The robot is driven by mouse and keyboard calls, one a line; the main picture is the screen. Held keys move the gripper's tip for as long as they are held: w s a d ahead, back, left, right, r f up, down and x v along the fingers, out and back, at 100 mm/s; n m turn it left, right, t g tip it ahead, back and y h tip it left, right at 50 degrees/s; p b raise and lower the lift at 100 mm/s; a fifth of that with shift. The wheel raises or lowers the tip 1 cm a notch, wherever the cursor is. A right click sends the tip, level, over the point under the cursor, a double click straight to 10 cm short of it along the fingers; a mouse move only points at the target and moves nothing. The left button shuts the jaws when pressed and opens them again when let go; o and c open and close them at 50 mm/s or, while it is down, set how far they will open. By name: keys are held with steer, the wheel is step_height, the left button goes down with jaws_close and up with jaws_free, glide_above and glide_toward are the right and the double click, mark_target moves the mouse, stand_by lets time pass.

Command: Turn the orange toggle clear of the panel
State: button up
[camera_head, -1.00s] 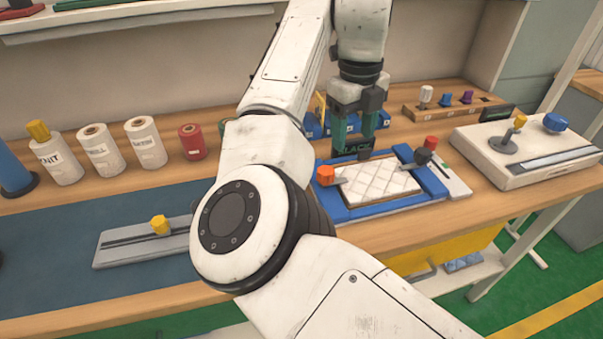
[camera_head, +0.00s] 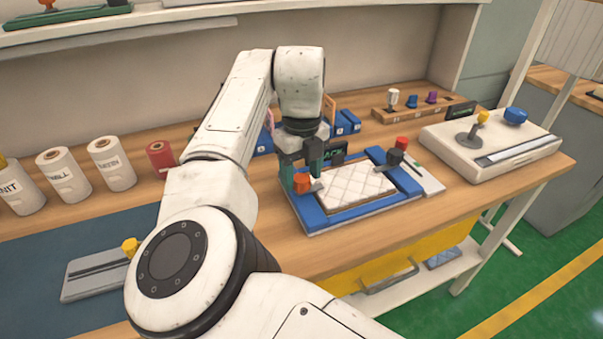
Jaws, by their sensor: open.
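The orange toggle (camera_head: 301,183) sits on the left side of the blue frame (camera_head: 309,210), with its small grey lever reaching right toward the panel's edge. The white quilted panel (camera_head: 352,187) lies flat inside the frame. My gripper (camera_head: 302,174) is open and points down at the toggle, with its fingers just behind and beside it. Whether a finger touches the toggle cannot be told from this angle. A black toggle (camera_head: 395,156) with a dark lever sits at the frame's far right corner.
A red knob (camera_head: 402,142) stands beside the black toggle. A white machine with a lever (camera_head: 520,150) is at the right. White rolls (camera_head: 62,170) and a red roll (camera_head: 160,156) stand at the left. A rack of pegs (camera_head: 384,115) is at the back.

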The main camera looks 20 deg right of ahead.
steer(key=shift+f, duration=0.25)
steer(key=c, duration=1)
steer(key=shift+c, duration=0.2)
